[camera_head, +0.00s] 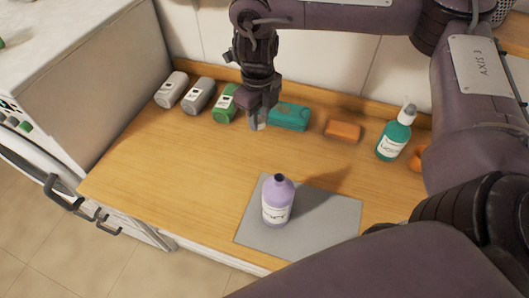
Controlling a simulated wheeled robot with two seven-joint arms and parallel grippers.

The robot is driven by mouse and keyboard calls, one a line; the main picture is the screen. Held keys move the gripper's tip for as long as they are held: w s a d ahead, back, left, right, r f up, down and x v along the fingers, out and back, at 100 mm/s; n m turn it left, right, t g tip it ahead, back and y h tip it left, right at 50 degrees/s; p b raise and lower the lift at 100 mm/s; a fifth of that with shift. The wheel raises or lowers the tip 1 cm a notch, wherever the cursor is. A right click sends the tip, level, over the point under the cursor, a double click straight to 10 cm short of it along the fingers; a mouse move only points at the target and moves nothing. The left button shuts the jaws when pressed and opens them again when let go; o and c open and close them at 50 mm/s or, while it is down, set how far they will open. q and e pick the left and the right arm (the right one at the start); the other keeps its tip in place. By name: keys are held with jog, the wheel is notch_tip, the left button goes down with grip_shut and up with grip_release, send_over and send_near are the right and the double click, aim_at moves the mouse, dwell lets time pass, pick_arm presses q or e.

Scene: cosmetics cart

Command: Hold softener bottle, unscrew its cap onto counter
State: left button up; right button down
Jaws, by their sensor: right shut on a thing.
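The softener bottle (278,205) is light purple with a white label. It stands upright on a grey mat (255,238) near the front of the counter. Its neck is dark at the top and no cap sits on it. My right gripper (260,115) is over the back of the counter, pointing down, well behind the bottle. It is shut on a small pale piece that looks like the cap (259,123), largely hidden by the fingers. I cannot tell whether the cap touches the counter. My left gripper is not in view.
The wooden counter (165,160) is clear at left.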

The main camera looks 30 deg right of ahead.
jog(key=b, duration=0.3)
send_over(260, 165)
notch_tip(260, 165, down, 14)
jog(key=shift+s+f, duration=0.1)
notch_tip(260, 165, down, 3)
jog(key=shift+r, duration=0.1)
jog(key=shift+f, duration=0.45)
jog(key=shift+b, duration=0.35)
jog(key=shift+f, duration=0.2)
jog(key=c, duration=1.1)
grip_release()
jog(key=shift+r, duration=0.1)
jog(key=shift+c, duration=0.2)
